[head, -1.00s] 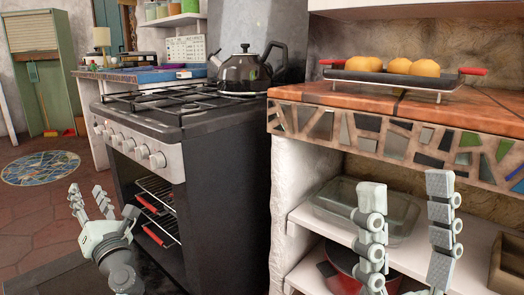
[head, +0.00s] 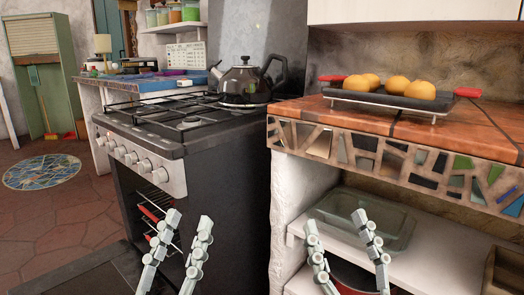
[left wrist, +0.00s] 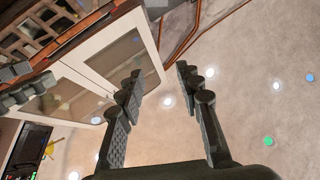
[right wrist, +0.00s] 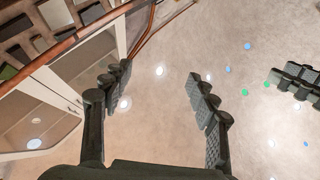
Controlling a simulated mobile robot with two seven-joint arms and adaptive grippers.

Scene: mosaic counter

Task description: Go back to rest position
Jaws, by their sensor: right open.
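My left gripper (head: 188,222) is low in the head view, in front of the stove's open oven, with its fingers pointing up. Its two fingers also show apart and empty in the left wrist view (left wrist: 158,80). My right gripper (head: 336,220) is low in the head view, in front of the shelves under the counter, also pointing up. Its fingers are spread with nothing between them in the right wrist view (right wrist: 160,78). The two grippers stand side by side at about the same height.
The black stove (head: 225,190) carries a kettle (head: 245,82). Its oven door (head: 75,275) hangs open. A tray (head: 388,98) with several orange fruits rests on the tiled counter (head: 470,120). A glass dish (head: 360,215) and a red pot (head: 352,277) sit on the shelves below.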

